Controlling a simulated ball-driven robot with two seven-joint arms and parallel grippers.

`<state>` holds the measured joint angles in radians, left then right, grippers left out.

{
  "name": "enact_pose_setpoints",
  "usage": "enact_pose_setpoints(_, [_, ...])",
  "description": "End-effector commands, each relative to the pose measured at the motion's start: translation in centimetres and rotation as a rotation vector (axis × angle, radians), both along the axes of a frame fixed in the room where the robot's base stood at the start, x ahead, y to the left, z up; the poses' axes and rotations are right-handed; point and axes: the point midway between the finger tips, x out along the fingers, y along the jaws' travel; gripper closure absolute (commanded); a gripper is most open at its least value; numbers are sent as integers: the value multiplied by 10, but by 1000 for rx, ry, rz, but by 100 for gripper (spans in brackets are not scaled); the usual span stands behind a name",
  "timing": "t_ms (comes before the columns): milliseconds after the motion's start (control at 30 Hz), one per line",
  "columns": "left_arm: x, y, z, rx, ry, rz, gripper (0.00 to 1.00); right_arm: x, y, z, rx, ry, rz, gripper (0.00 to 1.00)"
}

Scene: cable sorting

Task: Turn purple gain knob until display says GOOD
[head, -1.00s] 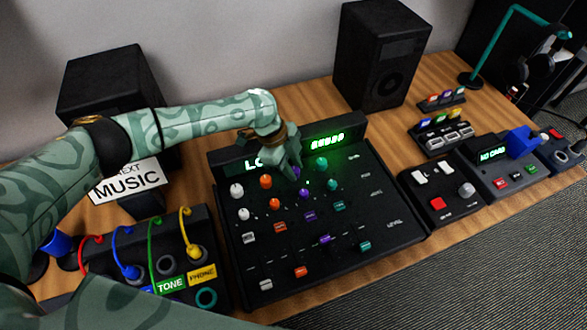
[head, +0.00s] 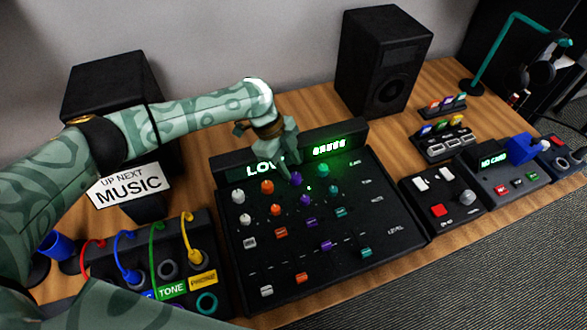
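The black mixer (head: 375,225) has rows of white, orange, purple and teal knobs and sliders. The purple gain knob (head: 296,179) is in the top row, mostly covered by my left gripper (head: 292,172). The gripper points down with its fingertips at this knob; I cannot tell whether they close on it. My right gripper is not in view.
A patch box (head: 205,240) with coloured cables stands at the left, below an "UP NEXT MUSIC" sign (head: 130,186). Two black speakers (head: 385,60) stand behind. A small button panel (head: 440,200) and a card reader (head: 505,180) are at the right.

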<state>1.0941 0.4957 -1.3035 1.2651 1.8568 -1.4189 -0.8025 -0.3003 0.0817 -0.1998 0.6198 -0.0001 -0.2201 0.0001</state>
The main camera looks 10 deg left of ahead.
Motion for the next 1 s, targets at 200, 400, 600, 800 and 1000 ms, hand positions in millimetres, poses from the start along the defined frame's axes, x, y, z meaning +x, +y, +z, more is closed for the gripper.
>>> enact_pose_setpoints(200, [5,24,63,0,-7,1,65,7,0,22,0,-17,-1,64])
enact_pose_setpoints(400, [8,40,102,0,-5,0,65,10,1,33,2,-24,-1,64])
enact_pose_setpoints(600, [9,47,117,1,-2,-1,65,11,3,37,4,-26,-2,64])
enact_pose_setpoints(800, [9,48,118,0,-1,-2,65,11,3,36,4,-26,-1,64])
enact_pose_setpoints(1000, [9,48,118,0,-1,-2,65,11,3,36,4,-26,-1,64])
